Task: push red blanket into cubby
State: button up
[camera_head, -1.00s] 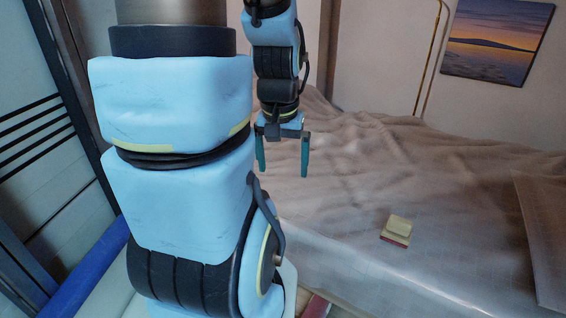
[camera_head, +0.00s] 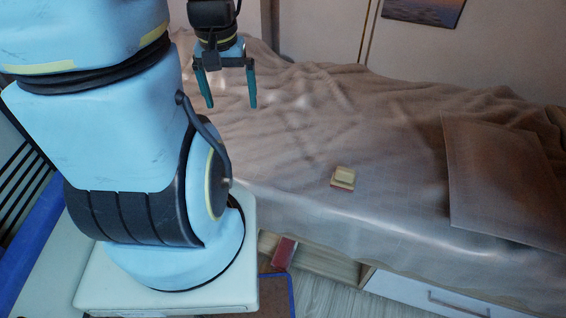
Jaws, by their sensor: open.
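A small dark red piece (camera_head: 284,252), which I take for the red blanket, shows low under the near bed edge, right of my base. It lies at the left part of an open wooden cubby (camera_head: 325,262) below the bed. Its left side is partly hidden by my base, and I cannot tell how far inside it lies. My gripper (camera_head: 230,98) is open and empty, pointing down above the far left part of the bed, well apart from the red piece and the cubby.
The bed (camera_head: 390,150) has a rumpled beige cover. A small cream block with a red base (camera_head: 343,178) lies on it, and a pillow (camera_head: 500,180) is at right. A white drawer (camera_head: 430,298) is right of the cubby. A blue-edged rug (camera_head: 276,295) lies on the floor.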

aim_at(282, 260)
jog(key=j+z, duration=0.2)
jog(key=j, duration=0.55)
jog(key=j+z, duration=0.2)
jog(key=j, duration=0.55)
jog(key=k+j+z, duration=0.2)
jog(key=j, duration=0.5)
